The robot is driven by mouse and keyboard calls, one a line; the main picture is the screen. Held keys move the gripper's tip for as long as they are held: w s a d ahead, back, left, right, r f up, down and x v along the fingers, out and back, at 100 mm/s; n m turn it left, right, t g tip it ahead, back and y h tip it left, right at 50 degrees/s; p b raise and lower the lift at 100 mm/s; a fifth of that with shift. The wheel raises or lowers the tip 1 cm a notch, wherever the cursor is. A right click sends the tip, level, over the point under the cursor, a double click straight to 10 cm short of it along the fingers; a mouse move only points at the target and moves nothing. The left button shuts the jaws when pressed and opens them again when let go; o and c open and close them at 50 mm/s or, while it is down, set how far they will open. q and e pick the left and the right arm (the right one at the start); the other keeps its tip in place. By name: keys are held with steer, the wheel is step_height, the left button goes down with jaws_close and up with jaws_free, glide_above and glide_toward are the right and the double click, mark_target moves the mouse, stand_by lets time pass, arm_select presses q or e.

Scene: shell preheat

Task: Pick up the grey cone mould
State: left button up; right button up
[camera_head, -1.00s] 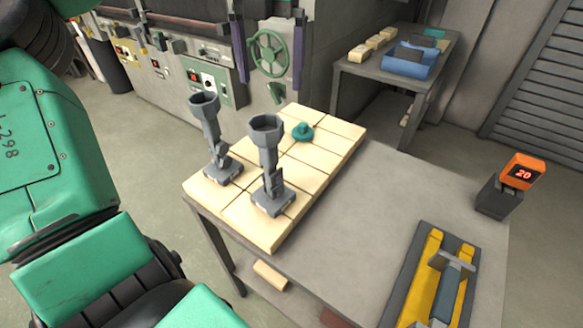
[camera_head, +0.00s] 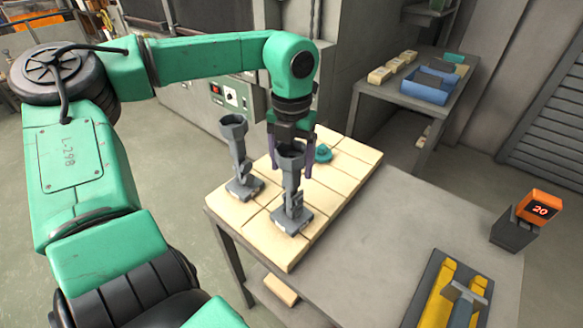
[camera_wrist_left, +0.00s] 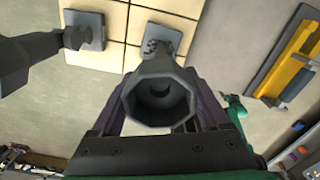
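Two similar grey moulds with a flared hollow cup on a stem and square foot stand upright on the cream tiles. The right-hand grey mould (camera_head: 293,196) is the one at my left gripper (camera_head: 290,167). The other grey mould (camera_head: 238,160) stands to its left. The left gripper comes from above with its purple fingers on either side of the right-hand mould's cup. In the left wrist view, the mould's octagonal cup (camera_wrist_left: 160,97) lies between the parted fingers, seen from above. The fingers look open, without clear contact. My right gripper is not in view.
Cream tiles (camera_head: 332,178) cover the table's far left part. A teal knob-like piece (camera_head: 323,153) lies just behind the gripper. A yellow and grey fixture (camera_head: 452,295) and an orange timer (camera_head: 540,209) showing 20 stand to the right. The grey tabletop between is clear.

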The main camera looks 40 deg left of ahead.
arm_select(q)
jaws_close()
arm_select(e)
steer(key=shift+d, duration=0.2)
